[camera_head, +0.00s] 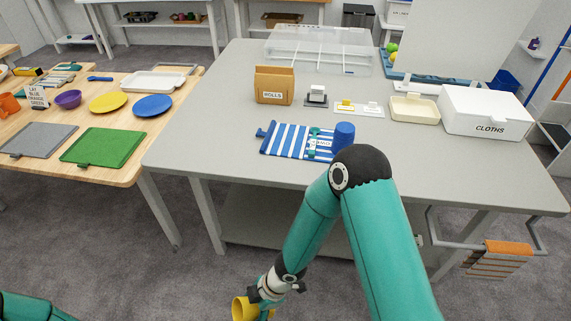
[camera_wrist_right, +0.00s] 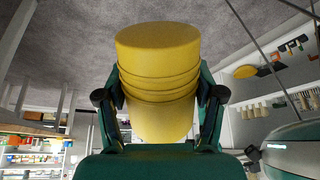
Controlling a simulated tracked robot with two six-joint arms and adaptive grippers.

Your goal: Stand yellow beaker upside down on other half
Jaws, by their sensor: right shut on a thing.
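The yellow beaker (camera_head: 240,309) is in my right gripper (camera_head: 270,294), low in front of the table and off its top. In the right wrist view, the fingers (camera_wrist_right: 160,105) close on both sides of the yellow beaker (camera_wrist_right: 157,65). Its flat closed end faces the picture top, where the floor shows. A blue-white striped mat (camera_head: 283,138) lies near the table's front edge, with a green strip and small label (camera_head: 320,144) across it. A blue beaker (camera_head: 344,134) stands at the mat's right part, partly behind my right arm. My left gripper is out of view.
The grey table (camera_head: 215,120) also holds a ROLLS box (camera_head: 274,86), a cream tray (camera_head: 414,108), a CLOTHS box (camera_head: 487,112) and a clear divided case (camera_head: 320,50). A wooden table (camera_head: 130,174) with plates stands left. The striped mat's left part is bare.

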